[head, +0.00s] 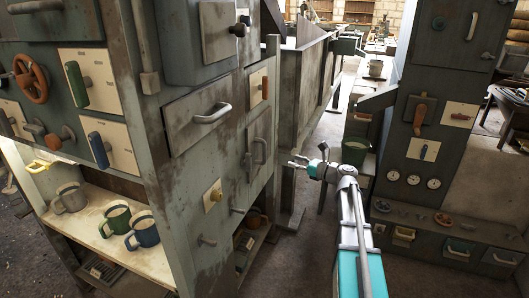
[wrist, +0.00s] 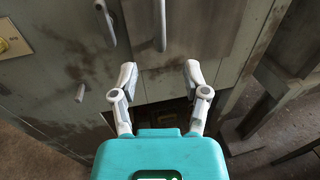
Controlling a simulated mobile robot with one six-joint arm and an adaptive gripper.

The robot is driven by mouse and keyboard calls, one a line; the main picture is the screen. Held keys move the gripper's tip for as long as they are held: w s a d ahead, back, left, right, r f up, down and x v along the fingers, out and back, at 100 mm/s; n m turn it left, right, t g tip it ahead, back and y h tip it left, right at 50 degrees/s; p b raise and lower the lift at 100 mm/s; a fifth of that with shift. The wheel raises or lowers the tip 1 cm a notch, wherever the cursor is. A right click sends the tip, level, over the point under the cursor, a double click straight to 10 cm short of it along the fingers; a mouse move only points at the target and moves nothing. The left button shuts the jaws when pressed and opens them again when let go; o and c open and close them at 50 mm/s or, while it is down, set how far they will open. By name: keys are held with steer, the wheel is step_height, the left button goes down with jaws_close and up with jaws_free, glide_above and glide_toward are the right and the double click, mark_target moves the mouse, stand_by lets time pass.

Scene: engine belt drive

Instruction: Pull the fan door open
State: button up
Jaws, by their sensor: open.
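A grey metal door (head: 257,126) with a vertical bar handle (head: 260,151) is on the narrow side of the left cabinet. No label is readable, but this looks like the fan door. It appears shut. In the wrist view the door panel (wrist: 205,30) is at the top, with its handle (wrist: 160,24) near the top middle. My gripper (head: 292,162) is to the right of the handle in the head view, pointing at the cabinet. In the wrist view my gripper (wrist: 160,72) has its fingers spread with nothing between them, and the handle lies beyond the gap, apart from both fingertips.
A drawer (head: 190,122) is left of the door. A dark right-hand cabinet (head: 440,60) stands across the gap.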

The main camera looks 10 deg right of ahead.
mark_target(265, 151)
steer(key=x, duration=1.3)
steer(key=shift+w+a, duration=0.25)
jaws_close()
